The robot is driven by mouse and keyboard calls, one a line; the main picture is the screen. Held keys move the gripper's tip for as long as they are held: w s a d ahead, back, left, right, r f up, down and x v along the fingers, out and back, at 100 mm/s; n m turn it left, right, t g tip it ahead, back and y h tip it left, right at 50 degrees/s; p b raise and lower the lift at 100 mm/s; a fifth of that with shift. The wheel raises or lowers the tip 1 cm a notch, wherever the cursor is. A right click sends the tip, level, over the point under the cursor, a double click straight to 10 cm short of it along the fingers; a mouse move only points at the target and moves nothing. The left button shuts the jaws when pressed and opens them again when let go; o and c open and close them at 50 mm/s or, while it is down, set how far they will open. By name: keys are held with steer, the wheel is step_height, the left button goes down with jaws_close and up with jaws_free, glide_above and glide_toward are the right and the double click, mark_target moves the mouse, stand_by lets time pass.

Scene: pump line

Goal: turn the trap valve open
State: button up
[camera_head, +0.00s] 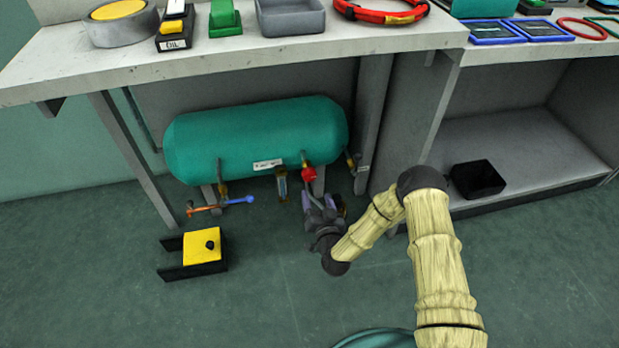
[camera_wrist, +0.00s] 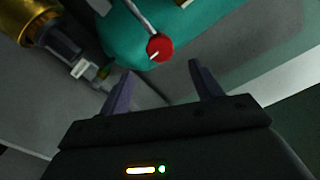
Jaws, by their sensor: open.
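A teal tank (camera_head: 255,135) lies under the bench. A red round knob (camera_head: 309,174) hangs on a pipe at its lower right; no readable label names it as the trap valve. In the wrist view the red knob (camera_wrist: 160,46) carries a small white mark and shows beyond the fingertips, between them in the picture. My gripper (camera_head: 322,208) is just below the knob, with its fingers (camera_wrist: 163,80) apart and nothing between them. A small brass-and-glass fitting (camera_head: 281,185) hangs left of the knob; a gold-topped fitting (camera_wrist: 38,22) shows at upper left in the wrist view.
An orange-and-blue handle (camera_head: 220,206) sticks out under the tank's left end. A yellow-and-black box (camera_head: 203,248) stands on the floor at left. Bench legs (camera_head: 374,110) stand right of the tank. A black bin (camera_head: 477,179) sits on the right shelf.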

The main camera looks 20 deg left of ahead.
mark_target(310, 178)
steer(key=b+x, duration=0.4)
steer(key=x, duration=0.6)
steer(key=shift+a, duration=0.1)
steer(key=shift+w+a, duration=0.2)
steer(key=shift+w, duration=0.15)
steer(key=shift+r, duration=0.1)
steer(key=shift+c, duration=0.4)
steer(key=c, duration=0.9)
